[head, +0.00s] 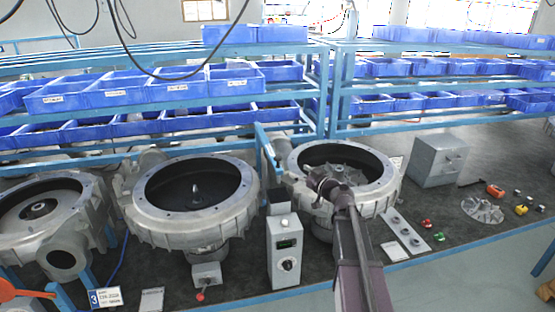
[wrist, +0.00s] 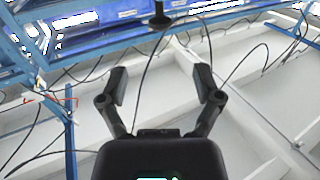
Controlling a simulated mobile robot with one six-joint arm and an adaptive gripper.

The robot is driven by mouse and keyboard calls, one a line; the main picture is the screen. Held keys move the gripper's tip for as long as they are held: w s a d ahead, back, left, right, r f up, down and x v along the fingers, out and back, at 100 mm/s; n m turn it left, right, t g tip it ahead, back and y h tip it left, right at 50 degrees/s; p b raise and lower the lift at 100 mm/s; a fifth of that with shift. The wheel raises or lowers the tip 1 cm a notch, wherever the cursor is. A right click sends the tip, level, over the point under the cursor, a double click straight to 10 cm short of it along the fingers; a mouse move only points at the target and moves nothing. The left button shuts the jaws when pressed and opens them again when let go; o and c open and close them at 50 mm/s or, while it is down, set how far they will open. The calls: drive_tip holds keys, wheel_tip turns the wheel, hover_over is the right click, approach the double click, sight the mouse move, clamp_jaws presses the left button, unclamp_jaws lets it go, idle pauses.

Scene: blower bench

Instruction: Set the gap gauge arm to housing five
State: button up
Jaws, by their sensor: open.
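A grey instrument box (head: 283,262) with a small green-lit display and a round knob stands at the front of the bench, centre. It may be the gap gauge; its markings are too small to read. Three round metal blower housings stand in a row: left (head: 62,185), middle (head: 138,205) and right (head: 388,190). I cannot tell which is housing five. My gripper (head: 322,188) is over the front rim of the right housing, to the right of the box and above it. In the wrist view my gripper (wrist: 162,85) is open, with nothing between its fingers.
Blue bins (head: 90,98) fill the racks behind. A grey cabinet (head: 437,165), a plate with several fittings (head: 405,235) and a finned impeller (head: 482,209) lie to the right. A small box with a red knob (head: 206,274) stands at the front. A blue post (head: 265,150) rises behind.

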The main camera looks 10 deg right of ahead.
sight(281, 160)
drive_tip(key=x, duration=1.2)
drive_tip(key=shift+w, duration=0.1)
drive_tip(key=shift+c, duration=0.2)
clamp_jaws()
